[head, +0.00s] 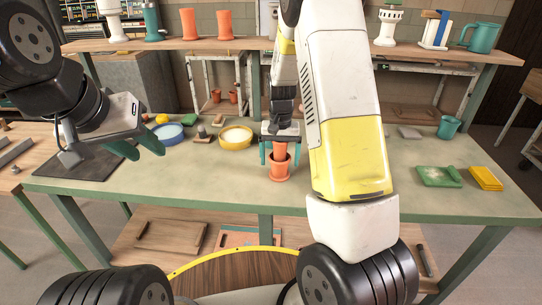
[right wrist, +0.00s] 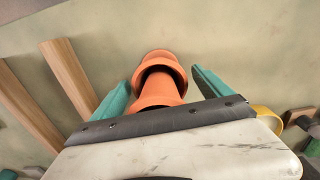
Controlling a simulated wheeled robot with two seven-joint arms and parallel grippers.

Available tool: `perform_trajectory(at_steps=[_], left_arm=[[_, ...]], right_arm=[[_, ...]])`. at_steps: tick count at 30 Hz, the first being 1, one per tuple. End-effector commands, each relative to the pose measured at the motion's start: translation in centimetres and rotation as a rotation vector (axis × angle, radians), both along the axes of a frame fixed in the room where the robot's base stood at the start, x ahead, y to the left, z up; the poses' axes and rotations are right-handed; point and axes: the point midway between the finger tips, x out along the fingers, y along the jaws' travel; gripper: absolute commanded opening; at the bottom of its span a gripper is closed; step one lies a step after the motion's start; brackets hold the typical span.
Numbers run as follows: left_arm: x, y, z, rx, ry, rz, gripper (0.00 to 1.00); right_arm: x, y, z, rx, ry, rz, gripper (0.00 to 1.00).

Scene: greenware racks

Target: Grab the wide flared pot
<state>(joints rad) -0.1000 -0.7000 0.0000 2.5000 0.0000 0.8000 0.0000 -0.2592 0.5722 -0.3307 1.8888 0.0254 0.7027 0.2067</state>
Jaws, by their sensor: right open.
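A terracotta pot (head: 279,172) stands on the bench in the head view, with a wide rim low down and a narrower part rising above it. In the right wrist view the orange pot (right wrist: 160,63) shows rounded rims and a dark gap between them. My right gripper (head: 280,153) is open above the bench, its teal fingers on either side of the pot's upper part. In the right wrist view the fingers (right wrist: 160,92) stand apart from the pot, with gaps on both sides. My left gripper (head: 145,150) is open and empty over the left of the bench.
Blue (head: 167,134) and yellow (head: 236,138) round dishes lie left of the pot. A green tray (head: 440,177), yellow pad (head: 486,178) and teal mug (head: 449,127) are at the right. Two orange cups (head: 190,24) (head: 224,24) stand on the shelf above. The bench front is clear.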

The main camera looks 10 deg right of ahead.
Motion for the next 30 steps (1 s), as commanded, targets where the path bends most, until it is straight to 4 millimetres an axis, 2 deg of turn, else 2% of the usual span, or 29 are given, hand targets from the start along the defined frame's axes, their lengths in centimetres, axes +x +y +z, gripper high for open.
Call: perform_trajectory(at_steps=[6,15,18,30], left_arm=[[0.00,0.00,0.00,0.000,0.000,0.000,0.36],[0.00,0.00,0.00,0.000,0.000,0.000,0.36],[0.00,0.00,0.00,0.000,0.000,0.000,0.36],[0.00,0.00,0.00,0.000,0.000,0.000,0.36]], right_arm=[[0.00,0.00,-0.04,0.001,-0.001,0.000,0.86],[-0.01,0.01,-0.02,0.001,-0.001,0.000,0.27],[0.03,0.01,0.03,0.000,-0.002,0.000,0.12],[0.09,0.03,0.80,0.001,-0.004,0.000,0.12]])
